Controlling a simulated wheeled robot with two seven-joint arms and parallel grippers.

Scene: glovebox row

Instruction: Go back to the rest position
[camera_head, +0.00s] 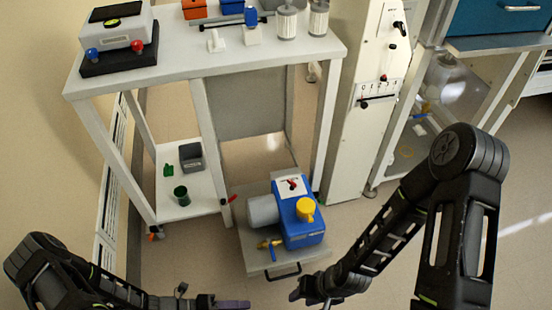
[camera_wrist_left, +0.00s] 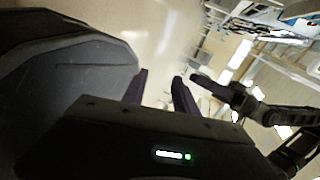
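My left arm comes in at the lower left of the head view, and its gripper (camera_head: 232,304) is at the bottom edge, partly cut off. In the left wrist view the two fingers of my left gripper (camera_wrist_left: 160,88) stand apart with nothing between them. My right arm comes in from the right, and my right gripper (camera_head: 305,292) is low in the middle of the head view, in front of the pump cart. I see nothing held in it, but its finger gap is unclear. Part of my right arm also shows in the left wrist view.
A blue pump (camera_head: 301,222) with a yellow cap sits on a low grey cart (camera_head: 254,256) just beyond my grippers. A white table (camera_head: 200,60) holds a scale (camera_head: 122,32) and bottles. A white column (camera_head: 352,150) stands right of it. The floor (camera_head: 205,255) left of the cart is clear.

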